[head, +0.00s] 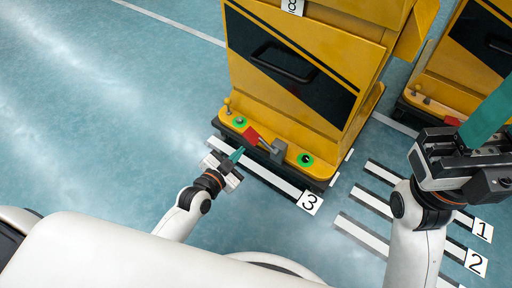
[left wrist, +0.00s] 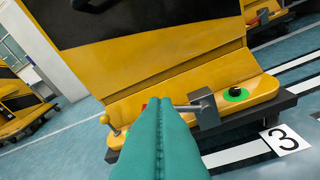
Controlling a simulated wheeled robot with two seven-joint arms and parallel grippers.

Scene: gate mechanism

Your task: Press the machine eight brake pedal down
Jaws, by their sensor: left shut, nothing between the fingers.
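The yellow machine (head: 290,60) bears a label marked 8 (head: 292,6) at its top. Low on its front ledge are a red pad (head: 251,135) and a grey block on a rod (head: 274,148); which is the brake pedal I cannot tell. My left gripper (head: 236,155) is shut and empty, its teal fingertips just in front of the red pad. In the left wrist view the closed fingers (left wrist: 160,120) hide most of the red pad, and the grey block (left wrist: 205,111) shows to their right. Contact cannot be told. My right gripper (head: 488,122) is at the right edge, away from the machine.
The ledge also has a small knob lever (head: 227,104), a green-ringed button (head: 240,122) and a green-ringed black knob (head: 305,159). Another yellow machine (head: 460,60) stands at the right. Floor strips marked 3 (head: 309,202), 1 and 2 lie in front. The floor at left is clear.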

